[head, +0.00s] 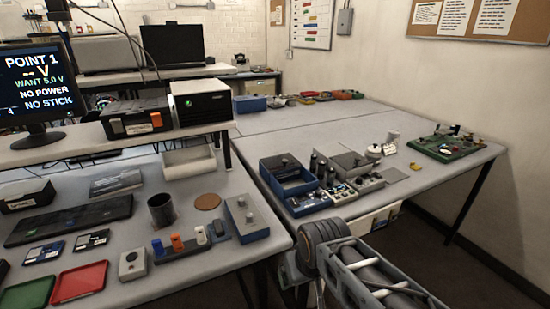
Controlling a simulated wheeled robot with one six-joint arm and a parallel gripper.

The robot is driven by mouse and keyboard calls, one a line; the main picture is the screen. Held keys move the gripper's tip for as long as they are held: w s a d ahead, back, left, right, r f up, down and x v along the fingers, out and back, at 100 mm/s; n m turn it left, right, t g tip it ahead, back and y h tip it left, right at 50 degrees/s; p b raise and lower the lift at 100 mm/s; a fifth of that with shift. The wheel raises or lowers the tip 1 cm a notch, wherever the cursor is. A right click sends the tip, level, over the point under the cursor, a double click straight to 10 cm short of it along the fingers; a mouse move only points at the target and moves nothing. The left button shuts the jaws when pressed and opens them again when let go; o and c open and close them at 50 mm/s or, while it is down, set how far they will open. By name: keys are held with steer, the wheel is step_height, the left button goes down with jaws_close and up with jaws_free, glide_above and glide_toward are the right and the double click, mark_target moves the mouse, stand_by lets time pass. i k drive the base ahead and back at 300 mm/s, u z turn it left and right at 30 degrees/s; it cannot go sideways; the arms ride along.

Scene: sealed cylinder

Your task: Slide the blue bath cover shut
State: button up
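A blue box (272,184) stands near the left edge of the right-hand table, with a dark top or inside and a small knob; it may be the bath. I cannot tell how far its cover is slid. A blue-grey block (247,238) with knobs on top stands at the right end of the near left table. My arm comes in at the lower right, in front of the right-hand table. My gripper is out of the picture, so its fingers and anything in them are hidden.
Dark bottles (317,166) and small instruments (341,194) crowd the blue box's right side. A green board (447,147) lies farther right. A dark cylinder (161,211) and brown disc (207,202) are on the left table.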

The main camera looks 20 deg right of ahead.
mark_target(274, 164)
steer(key=z, duration=0.3)
steer(key=k, duration=0.5)
steer(key=z, duration=1.1)
steer(key=i, duration=0.95)
steer(key=u, duration=0.95)
steer(key=i, duration=0.75)
steer(key=u, duration=0.8)
